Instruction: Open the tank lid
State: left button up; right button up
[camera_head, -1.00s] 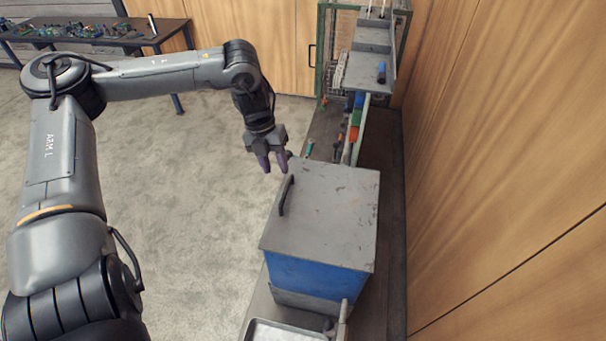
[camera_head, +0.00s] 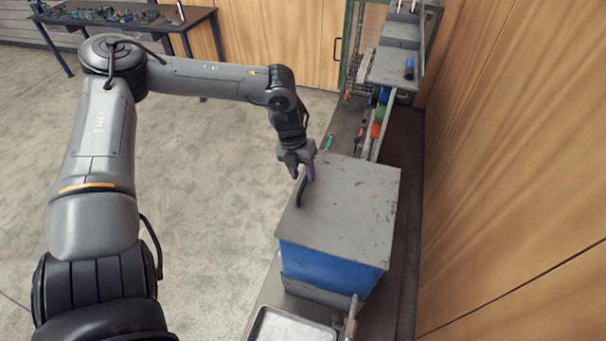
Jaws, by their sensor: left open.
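The tank is a blue box (camera_head: 325,267) with a grey, scuffed lid (camera_head: 350,212) lying flat on top, closed. A dark bar handle (camera_head: 301,191) stands along the left edge of the lid. My right gripper is not in view.
A metal tray (camera_head: 290,326) sits in front of the tank. Behind the tank are shelves (camera_head: 392,68) with coloured parts. A wooden wall (camera_head: 510,170) closes off the right side. Open floor (camera_head: 215,200) lies to the left, and a cluttered table (camera_head: 125,18) stands at the back left.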

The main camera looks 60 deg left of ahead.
pick_arm(q)
jog(key=shift+w+d+f, duration=0.1)
jog(key=shift+f, duration=0.6)
grip_shut()
